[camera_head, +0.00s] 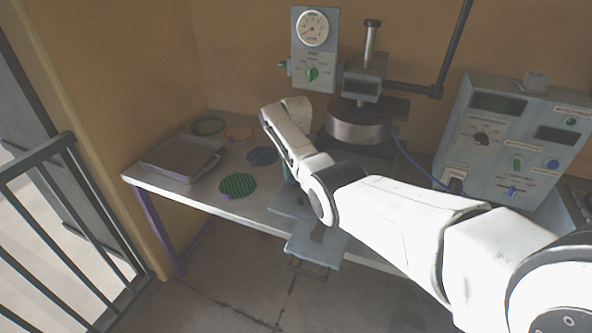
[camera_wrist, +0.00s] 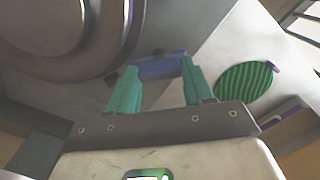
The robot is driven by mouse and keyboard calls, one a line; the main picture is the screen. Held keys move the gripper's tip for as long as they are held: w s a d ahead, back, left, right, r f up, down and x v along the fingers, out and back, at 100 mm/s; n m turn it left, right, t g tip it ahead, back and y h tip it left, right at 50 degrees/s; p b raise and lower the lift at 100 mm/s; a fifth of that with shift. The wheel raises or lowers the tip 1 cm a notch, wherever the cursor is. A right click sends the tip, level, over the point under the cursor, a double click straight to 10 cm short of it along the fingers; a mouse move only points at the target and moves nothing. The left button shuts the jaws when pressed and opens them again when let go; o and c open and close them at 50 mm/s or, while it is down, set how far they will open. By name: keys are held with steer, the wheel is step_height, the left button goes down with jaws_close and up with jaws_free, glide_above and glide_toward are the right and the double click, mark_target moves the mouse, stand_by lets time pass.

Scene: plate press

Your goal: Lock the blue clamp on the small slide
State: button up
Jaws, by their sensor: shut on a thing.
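The blue clamp (camera_wrist: 158,68) shows in the wrist view as a blue block between the teal fingertips of my gripper (camera_wrist: 159,66). The fingers are shut on it, with dark ends of it showing by the tips. In the head view the clamp and fingertips are hidden behind my white arm; only a bit of teal shows beside it. A grey-blue slide plate (camera_head: 316,250) juts from the table's front edge below my arm in the head view. I cannot tell whether the clamp is locked.
A press with a round head (camera_head: 357,122) and a gauge (camera_head: 312,28) stands behind my arm. A control box (camera_head: 509,140) stands right; a railing (camera_head: 75,215) is left.

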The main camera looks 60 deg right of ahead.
steer(key=m, duration=0.4)
steer(key=shift+r+m, duration=0.1)
steer(key=shift+m, duration=2.1)
steer(key=o, duration=1)
steer(key=shift+o, duration=0.2)
step_height(320, 180, up, 11)
steer(key=b, duration=0.1)
